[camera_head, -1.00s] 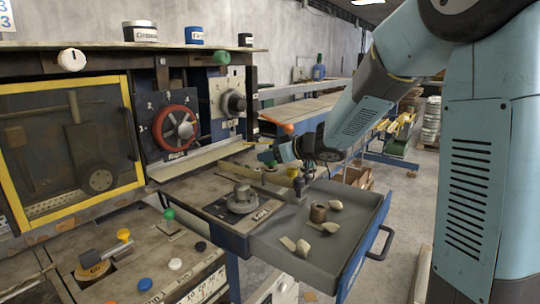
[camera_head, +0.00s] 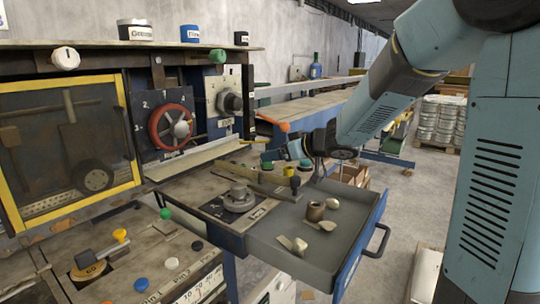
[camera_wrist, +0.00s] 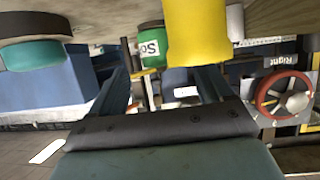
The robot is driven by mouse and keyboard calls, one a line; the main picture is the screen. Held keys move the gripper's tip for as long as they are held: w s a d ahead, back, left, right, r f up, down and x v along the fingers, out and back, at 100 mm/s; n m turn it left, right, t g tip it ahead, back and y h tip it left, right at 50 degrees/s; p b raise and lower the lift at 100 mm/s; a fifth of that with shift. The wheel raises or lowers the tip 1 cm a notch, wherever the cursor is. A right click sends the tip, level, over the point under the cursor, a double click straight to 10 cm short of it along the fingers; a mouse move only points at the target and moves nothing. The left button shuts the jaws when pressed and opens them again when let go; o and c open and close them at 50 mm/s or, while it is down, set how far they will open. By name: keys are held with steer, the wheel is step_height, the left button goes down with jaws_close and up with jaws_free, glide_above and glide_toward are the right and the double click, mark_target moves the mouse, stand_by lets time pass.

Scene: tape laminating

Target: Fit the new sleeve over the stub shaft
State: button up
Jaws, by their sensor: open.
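A short brown hollow cylinder (camera_head: 316,211), which looks like the sleeve, stands upright in the open grey drawer. A dark round stub (camera_head: 230,102) sticks out of a pale plate on the back panel; I cannot tell if it is the stub shaft. A grey round flanged piece (camera_head: 239,196) sits on the bench left of the drawer. My gripper (camera_head: 283,153) is above the bench behind the drawer, apart from the brown cylinder. In the upside-down wrist view its dark fingers (camera_wrist: 164,92) are spread with nothing between them.
A yellow-capped item (camera_head: 289,171) and green-topped jars (camera_head: 305,163) stand close to my gripper; a yellow cylinder (camera_wrist: 197,32) looms in the wrist view. Pale scoop-like pieces (camera_head: 299,245) lie in the drawer (camera_head: 272,238). A red handwheel (camera_head: 171,127) is on the panel.

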steer(key=v, duration=0.9)
steer(key=shift+s+d+r, duration=0.15)
steer(key=shift+d+r, duration=0.05)
steer(key=shift+r, duration=0.05)
steer(key=d+r+m+t+h, duration=0.5)
steer(key=d+h, duration=0.1)
steer(key=d, duration=0.3)
steer(key=s+d+m+g+h, duration=0.1)
steer(key=s+d+m+h, duration=0.2)
steer(key=s+d+h, duration=0.25)
steer(key=s+a+f+g, duration=0.1)
steer(key=s+f+g, duration=0.2)
steer(key=s, duration=0.7)
steer(key=s+a+f+m+g+y, duration=0.1)
steer(key=s+f+g, duration=0.3)
steer(key=s, duration=0.6)
steer(key=shift+a+f+m, duration=0.3)
steer(key=shift+a+f, duration=0.1)
steer(key=shift+a, duration=0.45)
steer(key=shift+y, duration=0.25)
